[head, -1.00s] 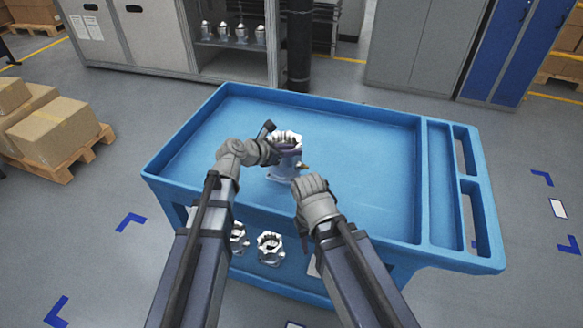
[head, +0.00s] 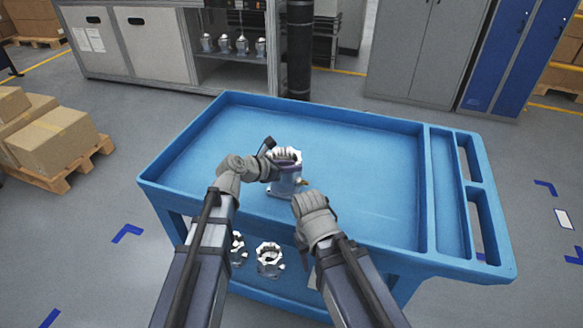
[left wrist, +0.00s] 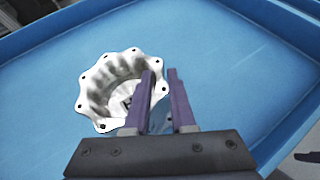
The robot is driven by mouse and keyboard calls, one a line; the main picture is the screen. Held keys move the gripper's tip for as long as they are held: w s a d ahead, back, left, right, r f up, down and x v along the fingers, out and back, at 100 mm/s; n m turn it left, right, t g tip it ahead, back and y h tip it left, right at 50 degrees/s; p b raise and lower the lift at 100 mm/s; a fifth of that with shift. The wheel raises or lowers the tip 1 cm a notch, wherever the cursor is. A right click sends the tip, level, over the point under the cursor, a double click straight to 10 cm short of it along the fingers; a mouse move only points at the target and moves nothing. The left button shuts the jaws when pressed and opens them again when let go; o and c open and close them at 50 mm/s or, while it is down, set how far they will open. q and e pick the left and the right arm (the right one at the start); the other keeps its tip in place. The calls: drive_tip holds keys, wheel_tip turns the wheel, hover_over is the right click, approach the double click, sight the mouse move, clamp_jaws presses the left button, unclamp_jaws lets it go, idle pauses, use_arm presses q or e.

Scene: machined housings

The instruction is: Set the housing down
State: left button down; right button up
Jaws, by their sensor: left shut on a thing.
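The housing (head: 287,183) is a silvery metal piece with a scalloped, bolt-holed rim and a small brass fitting low on its right. It is upright over the front part of the blue cart's top tray (head: 350,150); I cannot tell whether its base touches the tray floor. My left gripper (head: 284,156) is shut on its rim. In the left wrist view, the purple fingers (left wrist: 163,75) straddle the right side of the open rim of the housing (left wrist: 95,85). My right gripper (head: 312,210) is just right of the housing, apart from it; its fingers are hidden.
The tray has raised walls and is bare around the housing, with wide free room to the right. A narrow side compartment (head: 447,190) lies at the right end. More housings (head: 269,260) stand on the lower shelf. A cabinet (head: 232,70) behind holds several others.

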use_arm(q)
drive_tip(key=c, duration=0.8)
unclamp_jaws()
drive_tip(key=shift+o, duration=0.2)
drive_tip(key=shift+s+a+r+p, duration=0.1)
drive_tip(key=shift+s+r+p, duration=0.05)
drive_tip(key=shift+r+p, duration=0.15)
drive_tip(key=p+v, duration=0.5)
drive_tip(key=v, duration=0.6)
drive_tip(key=shift+s+a, duration=0.2)
drive_tip(key=shift+a, duration=0.05)
